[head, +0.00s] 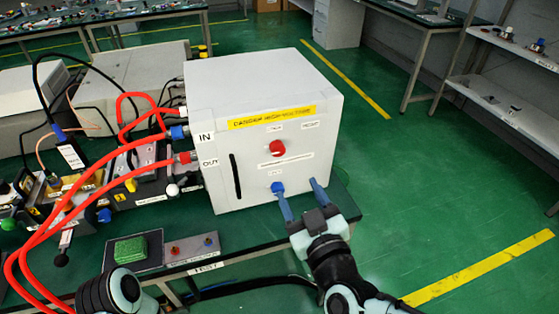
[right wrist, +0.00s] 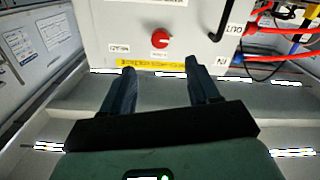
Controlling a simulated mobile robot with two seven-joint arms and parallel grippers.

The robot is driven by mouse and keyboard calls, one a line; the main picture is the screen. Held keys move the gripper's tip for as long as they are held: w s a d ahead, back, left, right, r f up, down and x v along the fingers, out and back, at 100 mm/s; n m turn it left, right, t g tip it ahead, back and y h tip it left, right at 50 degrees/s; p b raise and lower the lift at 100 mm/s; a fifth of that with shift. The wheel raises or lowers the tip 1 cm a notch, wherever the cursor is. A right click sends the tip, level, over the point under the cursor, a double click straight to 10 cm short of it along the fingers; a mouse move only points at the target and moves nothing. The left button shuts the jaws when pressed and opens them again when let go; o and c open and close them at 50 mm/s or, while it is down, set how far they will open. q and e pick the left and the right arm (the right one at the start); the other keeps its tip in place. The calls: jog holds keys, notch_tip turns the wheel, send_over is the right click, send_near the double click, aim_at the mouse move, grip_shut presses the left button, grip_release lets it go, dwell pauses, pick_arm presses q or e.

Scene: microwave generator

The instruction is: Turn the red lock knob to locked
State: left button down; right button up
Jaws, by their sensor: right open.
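The red lock knob (head: 278,147) is on the front of a white box (head: 215,180), below a yellow warning strip. It also shows in the right wrist view (right wrist: 160,39), which sees the box upside down. Small labels lie around it, too small to read surely. My right gripper (head: 301,193) is open and empty in front of the box's lower front, below the red knob. In the right wrist view the knob lies beyond and between the two fingers (right wrist: 163,85), apart from them. My left gripper is out of view.
A blue knob (head: 277,188) sits low on the box front, close to one right fingertip. A black handle (head: 235,176) is left of the red knob. Red hoses (head: 85,195) run to the box's left side. A green block (head: 130,249) lies at the bench front.

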aim_at(279, 152)
jog(key=x, duration=1.3)
jog(key=shift+w+a+r, duration=0.1)
jog(key=c, duration=1)
